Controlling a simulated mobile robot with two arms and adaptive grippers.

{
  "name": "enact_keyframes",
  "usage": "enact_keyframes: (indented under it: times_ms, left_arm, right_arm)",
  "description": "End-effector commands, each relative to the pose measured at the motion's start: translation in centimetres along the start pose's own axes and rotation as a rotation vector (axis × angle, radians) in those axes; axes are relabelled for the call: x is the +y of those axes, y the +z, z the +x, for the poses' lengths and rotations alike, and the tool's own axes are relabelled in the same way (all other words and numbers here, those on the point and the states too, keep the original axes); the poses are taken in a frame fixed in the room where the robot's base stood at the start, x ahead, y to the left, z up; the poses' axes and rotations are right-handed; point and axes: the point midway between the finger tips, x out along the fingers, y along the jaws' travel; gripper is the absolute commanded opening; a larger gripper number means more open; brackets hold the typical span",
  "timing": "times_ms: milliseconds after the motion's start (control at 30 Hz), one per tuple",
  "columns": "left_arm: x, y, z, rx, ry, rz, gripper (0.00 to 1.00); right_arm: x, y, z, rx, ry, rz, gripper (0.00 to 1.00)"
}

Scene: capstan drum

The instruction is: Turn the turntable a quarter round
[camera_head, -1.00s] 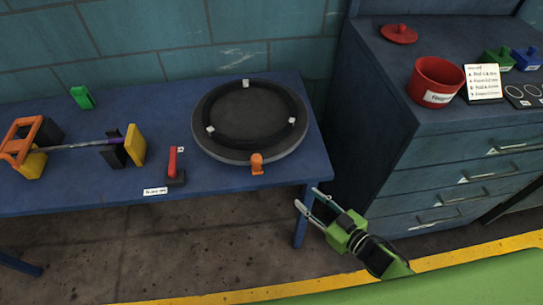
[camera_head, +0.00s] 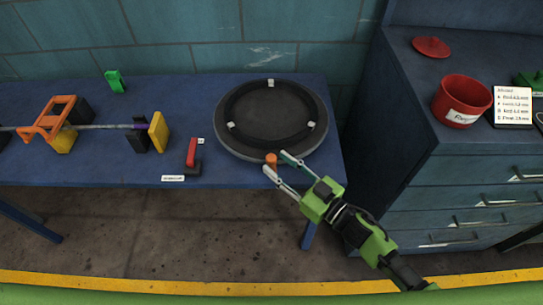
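The turntable (camera_head: 312,143) is a dark round disc with a raised ring and three small white blocks, on the right part of the blue table. An orange peg (camera_head: 271,159) stands at its near edge. My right gripper (camera_head: 278,165) is at the peg, its two fingers apart, one on each side of the peg or close to it. I cannot tell whether either finger touches it. My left gripper is not in view.
A red lever block (camera_head: 191,154) stands left of the turntable. Further left are a yellow block (camera_head: 158,132), an orange frame (camera_head: 52,118) and a green block (camera_head: 115,82). A blue cabinet (camera_head: 415,150) with a red pot (camera_head: 462,100) stands at the right.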

Motion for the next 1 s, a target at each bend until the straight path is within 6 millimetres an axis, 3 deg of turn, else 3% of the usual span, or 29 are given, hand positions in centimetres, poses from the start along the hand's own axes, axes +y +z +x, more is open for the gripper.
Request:
enact_keyframes:
  times_ms: [200, 567, 600, 733, 1000]
  left_arm:
    - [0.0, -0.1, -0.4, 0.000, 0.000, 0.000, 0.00]
    - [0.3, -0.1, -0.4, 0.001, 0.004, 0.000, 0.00]
    - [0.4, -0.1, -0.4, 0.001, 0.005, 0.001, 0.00]
    - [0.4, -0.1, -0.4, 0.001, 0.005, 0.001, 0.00]
    - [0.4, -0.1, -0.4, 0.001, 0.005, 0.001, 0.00]
  right_arm:
    - [0.0, -0.1, 2.8, 0.001, 0.000, 0.000, 0.36]
    - [0.0, 0.0, 3.4, -0.001, 0.000, 0.000, 0.36]
    - [0.0, 0.0, 3.4, -0.001, 0.000, 0.000, 0.34]
    - [0.0, 0.0, 3.4, -0.001, 0.000, 0.000, 0.00]
    - [0.4, 0.0, 3.1, 0.000, -0.027, -0.004, 0.00]
